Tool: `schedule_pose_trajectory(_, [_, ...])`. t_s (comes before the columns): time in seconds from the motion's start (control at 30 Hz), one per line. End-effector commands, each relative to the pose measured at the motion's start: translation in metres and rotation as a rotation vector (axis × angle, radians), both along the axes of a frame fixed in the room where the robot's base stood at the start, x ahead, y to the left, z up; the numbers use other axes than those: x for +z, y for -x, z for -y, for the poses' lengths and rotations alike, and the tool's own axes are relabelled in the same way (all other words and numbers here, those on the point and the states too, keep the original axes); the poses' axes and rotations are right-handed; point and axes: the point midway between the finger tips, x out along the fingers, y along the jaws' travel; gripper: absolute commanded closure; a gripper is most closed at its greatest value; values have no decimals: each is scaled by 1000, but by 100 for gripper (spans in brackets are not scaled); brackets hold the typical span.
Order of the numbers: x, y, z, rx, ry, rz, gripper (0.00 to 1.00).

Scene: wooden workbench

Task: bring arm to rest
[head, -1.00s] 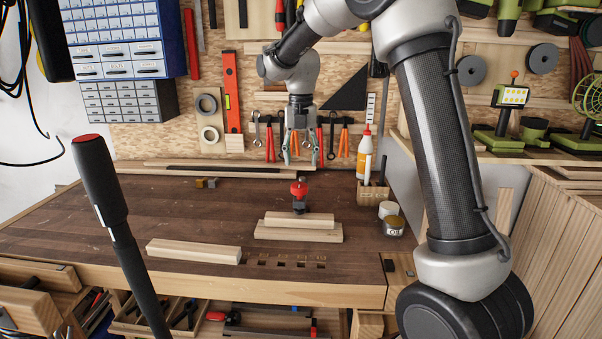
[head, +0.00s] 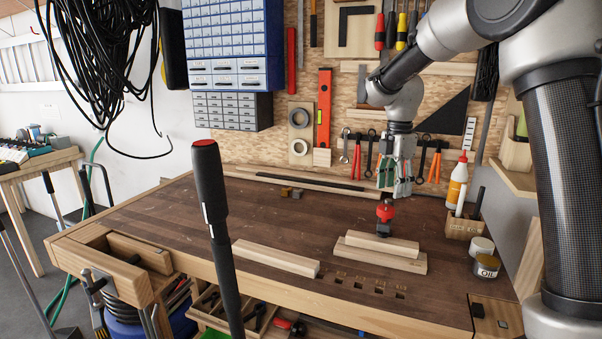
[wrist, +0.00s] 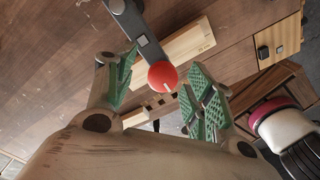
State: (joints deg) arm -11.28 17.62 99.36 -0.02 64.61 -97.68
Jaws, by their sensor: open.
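My gripper (head: 395,188) hangs from my arm over the back right of the workbench (head: 240,215), pointing down. Its green-padded fingers are apart with nothing held between them. In the wrist view the open fingers (wrist: 165,95) show with a red knob (wrist: 162,76) in the gap between them, farther off. In the head view that red knob (head: 386,211) tops a dark clamp-like tool, below and slightly left of my gripper. The tool stands at two stacked wooden boards (head: 378,260).
A loose wooden bar (head: 275,258) lies left of the boards. At the right stand a glue bottle (head: 457,182), a wooden holder (head: 463,225) and an oil tin (head: 486,267). Tools hang on the back wall. The bench's left half is mostly clear.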

Motion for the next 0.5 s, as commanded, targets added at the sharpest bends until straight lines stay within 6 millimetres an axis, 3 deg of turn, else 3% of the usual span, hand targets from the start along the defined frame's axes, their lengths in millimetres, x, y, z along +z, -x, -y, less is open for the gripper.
schedule_pose_trajectory(0.27, [13,102,33,-985,8,28,46])
schedule_pose_trajectory(0.4, [26,175,58,-1472,-40,73,46])
schedule_pose_trajectory(0.5, [30,224,73,-1711,-96,105,46])
